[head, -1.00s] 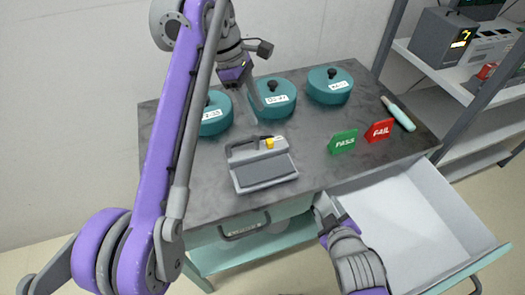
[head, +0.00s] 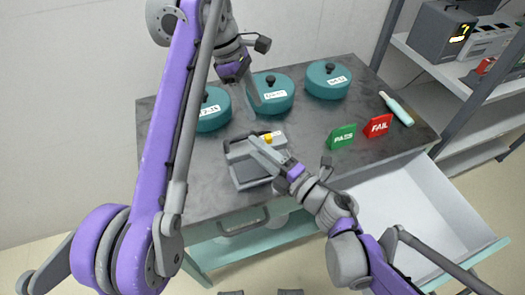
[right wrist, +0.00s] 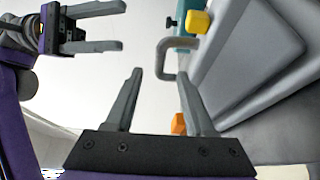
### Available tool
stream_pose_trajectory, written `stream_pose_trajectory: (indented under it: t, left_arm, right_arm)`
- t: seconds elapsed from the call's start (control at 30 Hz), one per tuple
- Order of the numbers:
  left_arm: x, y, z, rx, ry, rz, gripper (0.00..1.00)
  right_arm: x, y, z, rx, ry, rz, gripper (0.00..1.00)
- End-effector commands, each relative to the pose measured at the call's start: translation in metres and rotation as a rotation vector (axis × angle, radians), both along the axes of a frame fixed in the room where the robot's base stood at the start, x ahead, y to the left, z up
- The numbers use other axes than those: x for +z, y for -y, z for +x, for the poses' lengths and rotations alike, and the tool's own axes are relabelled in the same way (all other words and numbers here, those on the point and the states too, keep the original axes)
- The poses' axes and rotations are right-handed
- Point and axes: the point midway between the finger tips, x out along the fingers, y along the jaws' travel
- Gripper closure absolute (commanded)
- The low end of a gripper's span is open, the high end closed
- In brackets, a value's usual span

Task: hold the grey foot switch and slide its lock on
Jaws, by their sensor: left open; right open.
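The grey foot switch (head: 252,172) lies on the dark cart top, partly hidden behind my right gripper (head: 258,143). Its yellow lock (head: 268,137) shows at the far edge, beside the gripper's fingers. In the right wrist view the foot switch (right wrist: 270,55) fills the right side, with the yellow lock (right wrist: 198,21) and a grey loop handle (right wrist: 172,58). My right gripper (right wrist: 158,75) is open there, with nothing clearly between its fingers. My left gripper (head: 252,90) is open above the cart, near the middle teal pot; it also shows in the right wrist view (right wrist: 122,27).
Several teal lidded pots (head: 328,82) with labels stand along the back. A green PASS sign (head: 341,137) and a red FAIL sign (head: 377,126) stand to the right, near a pale-handled tool (head: 398,110). An open white drawer (head: 420,207) sticks out at the front right.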

Motion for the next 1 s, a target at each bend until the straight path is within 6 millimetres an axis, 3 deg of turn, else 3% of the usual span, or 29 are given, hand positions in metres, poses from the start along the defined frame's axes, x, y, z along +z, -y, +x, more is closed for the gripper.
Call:
stream_pose_trajectory:
  t: [0.5,1.0]
  left_arm:
    - [0.0,0.0,0.0,0.0,0.0,0.0,0.5]
    - [0.0,0.0,0.0,0.0,0.0,0.0,0.5]
  right_arm:
    - [0.001,-0.058,0.062,-0.001,0.0,0.003,0.46]
    - [0.0,-0.068,0.073,-0.003,0.0,0.001,0.47]
